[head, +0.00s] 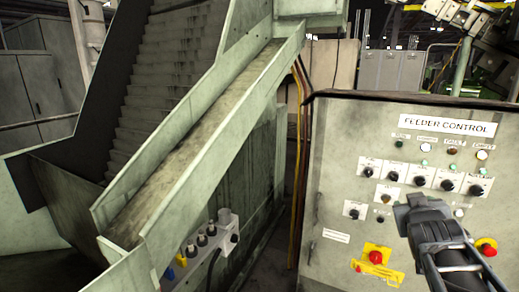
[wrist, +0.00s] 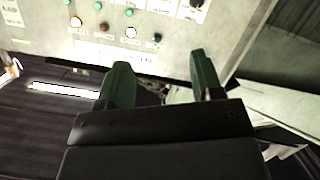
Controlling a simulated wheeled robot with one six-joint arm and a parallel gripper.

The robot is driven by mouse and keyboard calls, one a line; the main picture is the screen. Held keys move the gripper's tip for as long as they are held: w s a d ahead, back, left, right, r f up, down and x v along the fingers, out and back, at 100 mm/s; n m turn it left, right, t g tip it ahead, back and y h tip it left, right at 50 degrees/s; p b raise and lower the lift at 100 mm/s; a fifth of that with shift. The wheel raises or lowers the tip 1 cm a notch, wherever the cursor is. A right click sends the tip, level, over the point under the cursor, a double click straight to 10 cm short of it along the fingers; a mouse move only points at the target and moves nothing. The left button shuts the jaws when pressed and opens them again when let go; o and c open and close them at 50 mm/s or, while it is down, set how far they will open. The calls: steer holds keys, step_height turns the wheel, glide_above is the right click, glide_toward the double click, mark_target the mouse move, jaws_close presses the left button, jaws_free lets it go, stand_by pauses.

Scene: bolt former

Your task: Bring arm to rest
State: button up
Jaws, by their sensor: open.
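My gripper (head: 408,205) is in the lower right of the head view, in front of the feeder control panel (head: 340,190). In the wrist view my gripper (wrist: 160,85) shows two dark green fingers set well apart, with nothing between them. The panel (wrist: 160,12) appears upside down at the top of the wrist view, beyond the fingertips. My gripper hides part of the panel's lower knobs in the head view. I cannot tell the exact gap between the fingers and the panel.
The panel carries black knobs (head: 420,178), indicator lamps, a red emergency button (head: 376,257) on yellow and another red button (head: 487,247). A sloping metal chute (head: 200,140) fills the left. A cable box (head: 210,238) sits below it. A narrow floor gap lies between chute and panel.

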step_height(320, 180, down, 6)
steer(key=s+a+f+m+g+y, duration=0.1)
steer(key=s+a+m+g, duration=0.1)
steer(key=s+g, duration=0.15)
steer(key=s+a+f+n+g+y+p, duration=0.1)
steer(key=s+a+f+g+y+p, duration=0.1)
steer(key=a, duration=0.6)
steer(key=s+a+f+n+g+y+p, duration=0.2)
steer(key=s+a, duration=0.4)
steer(key=a, duration=0.3)
steer(key=shift+a+f+g+y+p, duration=0.2)
steer(key=shift+f+g+y+p, duration=0.55)
steer(key=shift+g+y+p, duration=0.3)
steer(key=shift+c, duration=0.3)
